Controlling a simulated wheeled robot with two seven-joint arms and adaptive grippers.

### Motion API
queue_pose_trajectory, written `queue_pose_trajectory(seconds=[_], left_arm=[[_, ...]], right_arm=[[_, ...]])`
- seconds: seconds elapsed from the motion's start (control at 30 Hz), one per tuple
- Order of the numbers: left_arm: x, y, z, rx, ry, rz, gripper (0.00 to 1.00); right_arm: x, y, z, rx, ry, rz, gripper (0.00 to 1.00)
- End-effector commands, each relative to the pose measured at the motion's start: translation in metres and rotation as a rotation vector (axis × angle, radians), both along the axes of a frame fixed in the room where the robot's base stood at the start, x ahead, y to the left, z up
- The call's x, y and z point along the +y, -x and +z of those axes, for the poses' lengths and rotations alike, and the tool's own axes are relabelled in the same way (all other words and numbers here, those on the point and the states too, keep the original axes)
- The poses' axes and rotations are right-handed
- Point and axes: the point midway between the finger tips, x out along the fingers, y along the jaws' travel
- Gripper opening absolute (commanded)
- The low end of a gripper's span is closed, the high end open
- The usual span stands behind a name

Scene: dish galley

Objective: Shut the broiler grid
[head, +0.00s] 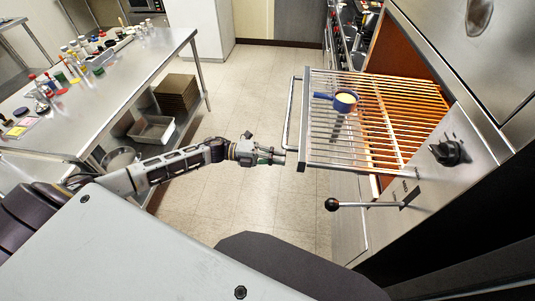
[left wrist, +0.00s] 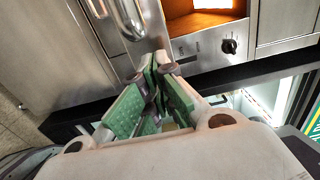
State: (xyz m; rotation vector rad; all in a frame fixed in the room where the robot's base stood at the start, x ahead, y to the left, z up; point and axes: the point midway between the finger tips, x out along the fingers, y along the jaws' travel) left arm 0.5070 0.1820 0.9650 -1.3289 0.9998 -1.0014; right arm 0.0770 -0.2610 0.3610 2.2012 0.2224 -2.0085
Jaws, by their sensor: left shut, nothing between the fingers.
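The broiler grid (head: 378,100) is pulled out of the orange-lit broiler opening at the right of the head view. Its metal bars reach left to a front rail with a long bar handle (head: 291,112). A small blue pan with pale contents (head: 345,101) rests on the bars. My left gripper (head: 286,156) is shut and empty, beside the near end of the handle and front rail; I cannot tell whether it touches. In the left wrist view its green-padded fingers (left wrist: 154,80) come together at the tips. My right gripper is not in view.
A black knob (head: 450,152) and a lever with a black ball end (head: 332,204) are on the broiler front, the lever sticking out below the grid. A steel table (head: 135,62) with bottles and jars stands left. Tiled floor (head: 240,95) between is clear.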

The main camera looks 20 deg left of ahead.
Motion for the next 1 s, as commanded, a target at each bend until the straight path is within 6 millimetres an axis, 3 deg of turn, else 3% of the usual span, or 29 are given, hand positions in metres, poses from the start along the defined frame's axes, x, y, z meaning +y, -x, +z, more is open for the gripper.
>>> queue_pose_trajectory(seconds=[0.33,1.0], left_arm=[[-0.029,-0.009,0.001,0.001,0.000,0.000,0.00],[-0.038,-0.011,0.000,0.001,0.000,0.000,0.00]], right_arm=[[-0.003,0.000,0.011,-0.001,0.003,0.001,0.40],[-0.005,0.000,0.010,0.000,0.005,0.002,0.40]])
